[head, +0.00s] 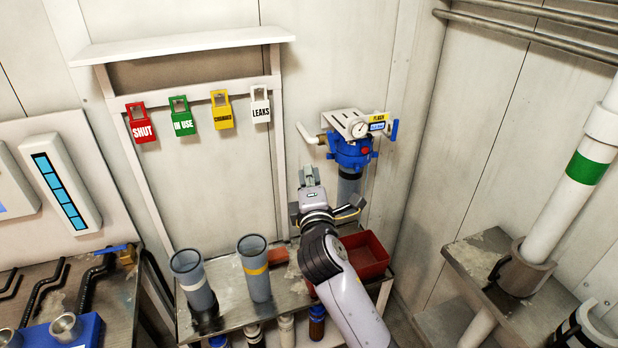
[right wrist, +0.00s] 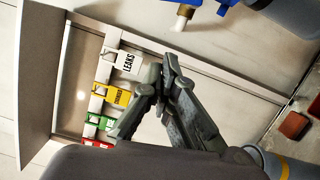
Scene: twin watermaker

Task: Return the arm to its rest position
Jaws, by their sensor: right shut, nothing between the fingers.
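My right arm reaches up from the bottom of the head view, and its gripper (head: 308,177) is raised in front of the wall, left of the blue filter housing (head: 352,152). In the right wrist view the fingers of the right gripper (right wrist: 160,85) are shut with nothing between them. Behind them hang the white LEAKS tag (right wrist: 127,62), a yellow tag (right wrist: 114,97) and green and red tags. The gripper appears apart from the tags and the housing. My left gripper is not in view.
Below the arm a metal bench (head: 225,322) holds two grey cylinders (head: 193,280) (head: 256,275), a red-brown block (head: 278,255) and a red bin (head: 366,254) partly behind my arm. The tag rack's shelf (head: 180,44) juts out at upper left. A white pipe (head: 560,205) stands at right.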

